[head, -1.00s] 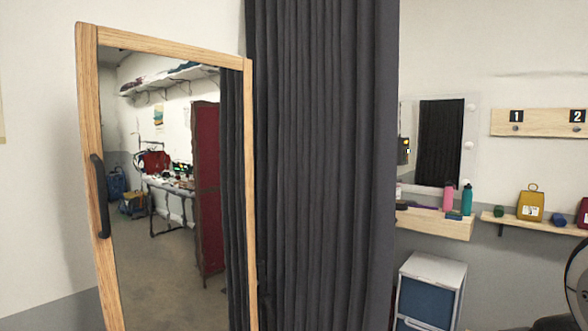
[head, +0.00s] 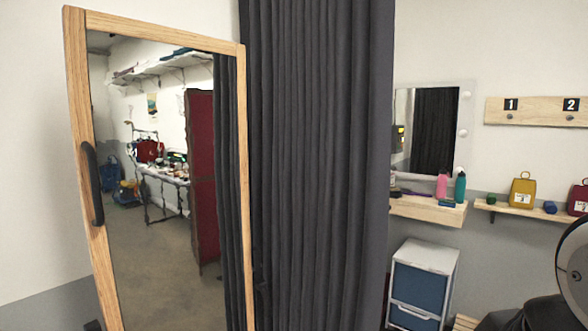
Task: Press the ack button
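I cannot make out the ack button in the head view. A small dark box with a yellow patch (head: 399,137) shows at the left edge of the wall mirror, partly cut off by the curtain. It looks like a reflection, and it is too small to tell whether it bears a button. My gripper is out of view. A rounded pale and dark part at the lower right edge looks like part of my own arm.
A tall wood-framed mirror (head: 243,190) with a black handle stands at left, beside a dark curtain (head: 315,165). Right of it are a wall mirror (head: 435,135), a ledge with bottles (head: 430,211), a shelf with bags (head: 530,212), numbered hooks (head: 540,111) and a blue-fronted drawer unit (head: 422,285).

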